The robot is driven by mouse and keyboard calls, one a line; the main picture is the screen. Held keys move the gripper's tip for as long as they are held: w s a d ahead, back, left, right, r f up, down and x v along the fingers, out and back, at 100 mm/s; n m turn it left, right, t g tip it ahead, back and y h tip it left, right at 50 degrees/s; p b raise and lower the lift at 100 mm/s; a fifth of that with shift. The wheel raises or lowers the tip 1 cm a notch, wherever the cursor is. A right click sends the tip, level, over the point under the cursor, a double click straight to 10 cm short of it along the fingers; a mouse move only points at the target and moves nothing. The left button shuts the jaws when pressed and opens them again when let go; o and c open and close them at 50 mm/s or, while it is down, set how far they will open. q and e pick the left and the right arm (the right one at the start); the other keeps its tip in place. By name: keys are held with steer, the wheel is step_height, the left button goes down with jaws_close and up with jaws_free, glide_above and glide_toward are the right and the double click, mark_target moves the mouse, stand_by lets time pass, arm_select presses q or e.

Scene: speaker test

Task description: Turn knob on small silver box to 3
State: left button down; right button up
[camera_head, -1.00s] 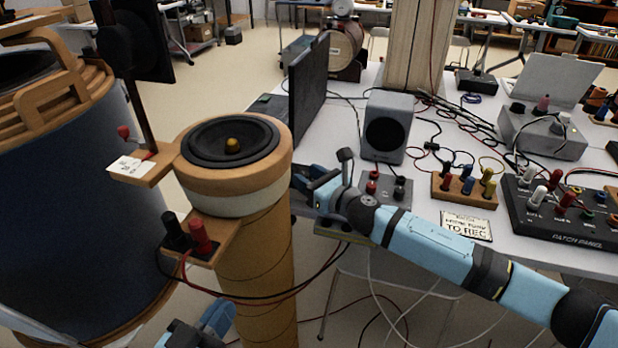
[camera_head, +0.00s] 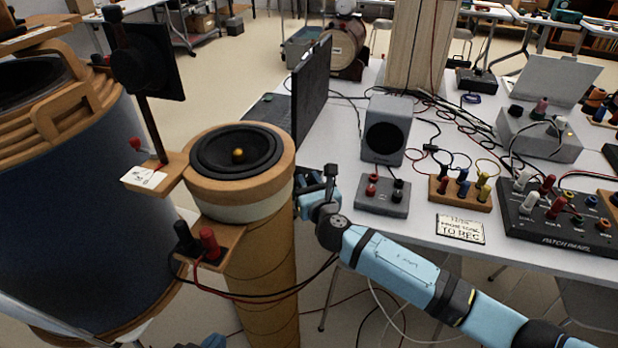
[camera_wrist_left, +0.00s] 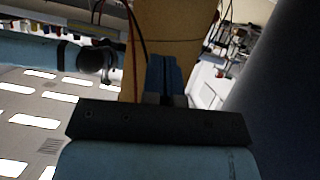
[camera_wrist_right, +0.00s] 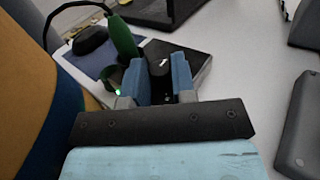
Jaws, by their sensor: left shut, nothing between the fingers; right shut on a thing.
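In the right wrist view a black knob (camera_wrist_right: 159,66) with a white pointer line sits between the blue fingers of my right gripper (camera_wrist_right: 162,75), which is shut on it. The knob is on a low, dark-topped box (camera_wrist_right: 198,58) with a pale edge; I cannot read any numbers on it. A green plug (camera_wrist_right: 122,36) and a small lit green light show beside the fingers. In the head view my right gripper (camera_head: 306,200) is at the table's left edge, and the box there is mostly hidden. My left gripper (camera_wrist_left: 163,76) is shut and empty, low in front of the tan column.
The tan column with a speaker cone (camera_head: 237,150) stands close left of my right gripper. A grey terminal box (camera_head: 383,196), a grey speaker (camera_head: 387,130), a laptop (camera_head: 311,90) and a patch panel (camera_head: 560,215) are on the white table. Loose cables cross the table.

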steer(key=o, duration=0.9)
steer(key=shift+s, duration=0.1)
steer(key=p+v, duration=0.2)
steer(key=v, duration=1.1)
steer(key=shift+s+d+p, duration=0.1)
steer(key=shift+s+p, duration=0.2)
steer(key=shift+p, duration=0.05)
